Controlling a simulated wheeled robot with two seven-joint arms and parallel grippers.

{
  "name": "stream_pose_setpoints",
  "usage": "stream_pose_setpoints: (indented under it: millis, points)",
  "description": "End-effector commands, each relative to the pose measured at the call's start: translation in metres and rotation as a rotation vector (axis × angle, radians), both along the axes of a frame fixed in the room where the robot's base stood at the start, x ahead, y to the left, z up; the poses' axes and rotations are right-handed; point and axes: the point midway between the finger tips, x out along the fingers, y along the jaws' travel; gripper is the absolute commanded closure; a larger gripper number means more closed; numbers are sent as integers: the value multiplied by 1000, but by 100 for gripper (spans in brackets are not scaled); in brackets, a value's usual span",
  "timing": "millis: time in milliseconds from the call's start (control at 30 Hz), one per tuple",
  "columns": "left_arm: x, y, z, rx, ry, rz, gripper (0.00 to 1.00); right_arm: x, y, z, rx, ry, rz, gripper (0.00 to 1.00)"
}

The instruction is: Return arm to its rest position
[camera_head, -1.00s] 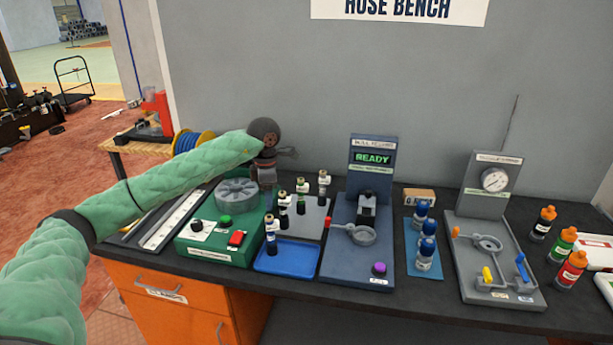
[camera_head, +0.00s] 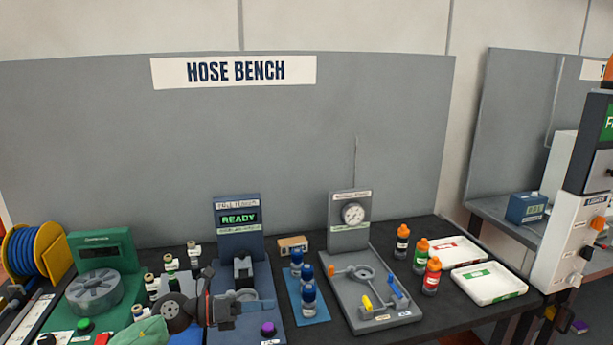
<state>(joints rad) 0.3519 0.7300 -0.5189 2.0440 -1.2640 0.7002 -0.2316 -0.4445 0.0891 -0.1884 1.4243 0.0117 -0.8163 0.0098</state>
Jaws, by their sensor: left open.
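My left arm, in a green sleeve, comes in at the bottom left of the head view. Its dark left gripper (camera_head: 262,307) points right, in front of the blue READY station (camera_head: 238,255). It hides part of that station's front and some of the small bottles. The gripper is open, and I see nothing in it. My right gripper is out of view.
The dark bench holds a green machine (camera_head: 105,250), a yellow reel (camera_head: 48,248), blue-capped bottles (camera_head: 308,295), a grey gauge stand (camera_head: 349,215), orange-capped bottles (camera_head: 432,277) and white trays (camera_head: 488,284). A white cabinet (camera_head: 570,225) stands at the right.

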Motion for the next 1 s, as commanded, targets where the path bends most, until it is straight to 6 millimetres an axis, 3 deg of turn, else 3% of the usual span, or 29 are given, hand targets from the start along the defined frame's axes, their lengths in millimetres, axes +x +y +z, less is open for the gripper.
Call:
stream_pose_setpoints:
  millis: [100, 200, 333, 467, 567, 767, 867, 1000]
  points:
    - [-8, -12, 16, -246, 95, 109, 53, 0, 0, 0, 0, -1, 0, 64]
    - [-9, -10, 27, -443, 189, 218, 53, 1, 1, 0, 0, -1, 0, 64]
    - [-9, 5, 29, -680, 336, 375, 53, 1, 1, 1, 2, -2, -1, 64]
    - [-11, 30, 16, -895, 503, 550, 53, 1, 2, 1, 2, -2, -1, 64]
    - [-16, 51, -5, -1043, 644, 694, 53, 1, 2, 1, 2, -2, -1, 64]
    - [-44, 93, -69, -1281, 952, 1010, 53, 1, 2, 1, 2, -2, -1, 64]
    - [-70, 108, -108, -1369, 1117, 1180, 53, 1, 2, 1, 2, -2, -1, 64]
    - [-121, 122, -164, -1450, 1358, 1427, 53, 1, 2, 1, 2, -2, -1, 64]
